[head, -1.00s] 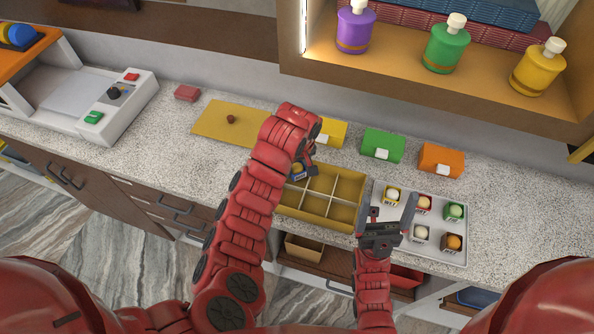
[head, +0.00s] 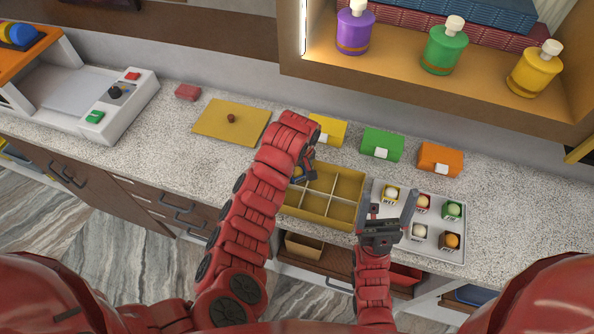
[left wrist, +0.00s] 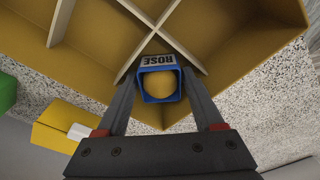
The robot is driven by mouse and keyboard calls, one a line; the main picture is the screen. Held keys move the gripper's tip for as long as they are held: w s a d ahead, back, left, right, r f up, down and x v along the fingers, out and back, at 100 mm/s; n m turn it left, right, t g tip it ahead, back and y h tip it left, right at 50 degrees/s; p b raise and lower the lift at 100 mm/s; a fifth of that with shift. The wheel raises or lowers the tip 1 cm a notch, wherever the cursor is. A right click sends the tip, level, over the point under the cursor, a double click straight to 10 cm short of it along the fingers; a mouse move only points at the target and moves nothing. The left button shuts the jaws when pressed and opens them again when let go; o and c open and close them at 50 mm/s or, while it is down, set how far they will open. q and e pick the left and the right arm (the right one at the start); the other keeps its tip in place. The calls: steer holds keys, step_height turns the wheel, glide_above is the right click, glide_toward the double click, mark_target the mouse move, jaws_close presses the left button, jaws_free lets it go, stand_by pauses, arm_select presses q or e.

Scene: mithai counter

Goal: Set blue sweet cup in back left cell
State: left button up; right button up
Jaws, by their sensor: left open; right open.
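The blue sweet cup (left wrist: 160,84), labelled ROSE with a yellow ball in it, is in the corner cell of the divided yellow box (head: 315,209). This is the back left cell. My left gripper (left wrist: 160,97) is open, with one finger on each side of the cup. I cannot tell whether the fingers touch it. In the head view my left arm largely hides the cup and that cell. The box's other visible cells are empty. My right gripper (head: 388,207) is open and empty, above the front left part of the grey tray (head: 377,192).
Several sweet cups stand on the tray, among them a green one (head: 453,210) and an orange-topped one (head: 451,241). Yellow (head: 329,130), green (head: 382,144) and orange (head: 440,159) packets stand behind. A yellow lid (head: 231,121) lies at the left. A shelf (head: 400,85) overhangs the back.

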mark_target(298, 169)
arm_select(q)
steer(key=shift+r+b, duration=0.25)
steer(key=shift+b, duration=0.05)
steer(key=shift+r, duration=0.35)
step_height(298, 169, up, 3)
steer(key=shift+s+d+r+b, duration=0.1)
steer(key=shift+d+b, duration=0.05)
steer(key=shift+b, duration=0.65)
step_height(298, 169, up, 8)
steer(key=s+p, duration=0.1)
steer(key=p, duration=0.1)
steer(key=shift+d+f+p, duration=0.2)
steer(key=shift+p, duration=0.15)
